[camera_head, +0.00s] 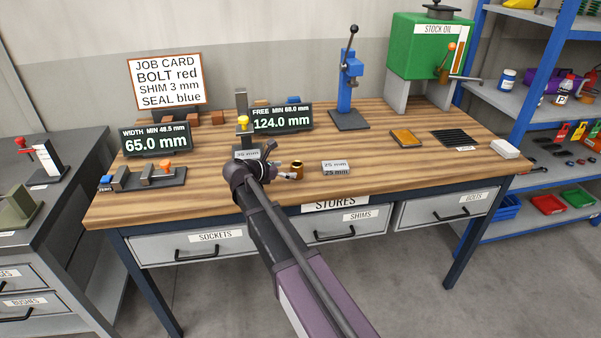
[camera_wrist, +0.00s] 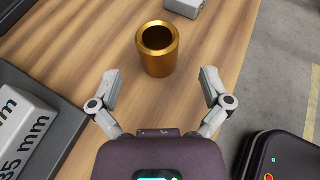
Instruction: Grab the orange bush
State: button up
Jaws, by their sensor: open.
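The orange bush is a short hollow metallic cylinder (camera_wrist: 158,52) standing upright on the wooden bench. In the head view the bush (camera_head: 297,168) is on the bench in front of the 124.0 mm display, just right of my gripper. My gripper (camera_wrist: 160,88) is open and empty in the wrist view. Its two fingers are spread, one to each side of the line toward the bush, and the bush stands beyond the fingertips, apart from them. In the head view my gripper (camera_head: 282,175) is low over the bench, partly hidden by my own arm.
A block marked 25 mm (camera_head: 335,168) lies right of the bush. A gauge with a yellow knob (camera_head: 243,122) stands behind my gripper. A gauge block marked 35 mm (camera_wrist: 22,125) is at left in the wrist view.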

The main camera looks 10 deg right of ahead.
aim_at(292, 169)
dwell(0.3)
jog(key=shift+b+x, duration=1.05)
jog(key=shift+x, duration=1.55)
jog(key=shift+w, duration=0.15)
grip_shut()
